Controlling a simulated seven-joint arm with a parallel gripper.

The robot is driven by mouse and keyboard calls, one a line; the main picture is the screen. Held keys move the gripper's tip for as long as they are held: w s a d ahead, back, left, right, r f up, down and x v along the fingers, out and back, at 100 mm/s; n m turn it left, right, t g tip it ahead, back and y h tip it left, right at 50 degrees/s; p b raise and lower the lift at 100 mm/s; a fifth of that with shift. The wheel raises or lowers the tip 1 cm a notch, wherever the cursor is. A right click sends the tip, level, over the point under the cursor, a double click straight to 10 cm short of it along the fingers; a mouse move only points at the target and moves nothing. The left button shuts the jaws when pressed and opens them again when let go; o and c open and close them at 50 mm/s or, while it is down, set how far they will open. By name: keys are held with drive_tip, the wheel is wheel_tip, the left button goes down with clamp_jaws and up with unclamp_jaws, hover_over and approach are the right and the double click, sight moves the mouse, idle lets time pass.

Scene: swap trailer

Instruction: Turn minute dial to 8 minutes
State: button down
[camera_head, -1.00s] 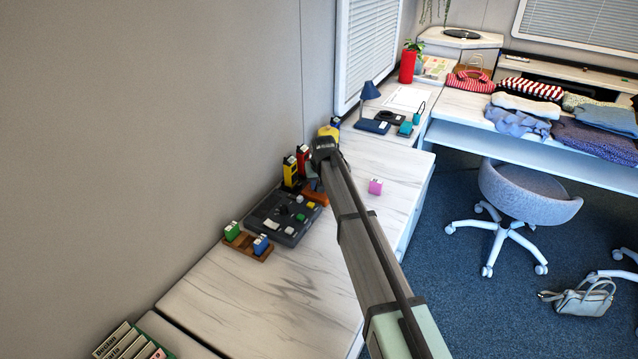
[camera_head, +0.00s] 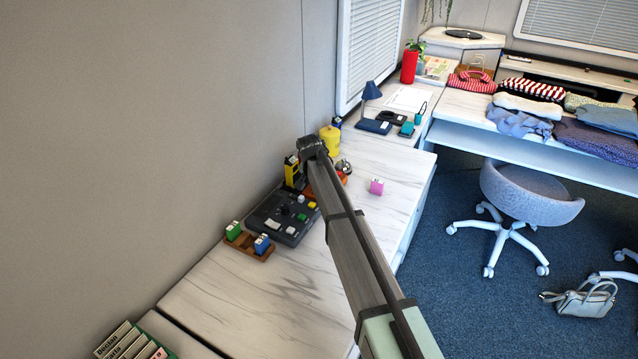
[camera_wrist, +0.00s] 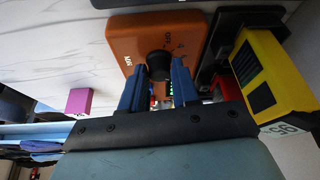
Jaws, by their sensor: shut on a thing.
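An orange box (camera_wrist: 150,35) with white lettering and a black round dial (camera_wrist: 159,64) fills the upper middle of the wrist view. The two blue fingers of my gripper (camera_wrist: 157,80) stand on either side of this dial and are shut on it. I cannot read the dial's setting. In the head view the orange box (camera_head: 345,180) shows only in part, beside my arm at the far end of the dark panel. My wrist and arm cover the dial and the fingertips there.
A yellow block-like device (camera_wrist: 265,75) stands close to the right of my fingers. A dark button panel (camera_head: 283,216) and a wooden holder with green and blue blocks (camera_head: 250,242) lie nearer. A pink block (camera_head: 376,187) sits on clear counter to the right. A yellow canister (camera_head: 330,140) is behind.

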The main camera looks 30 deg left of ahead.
idle(0.3)
drive_tip(key=c, duration=0.9)
unclamp_jaws()
drive_tip(key=shift+r, duration=0.1)
drive_tip(key=v, duration=1.3)
drive_tip(key=shift+r, duration=0.3)
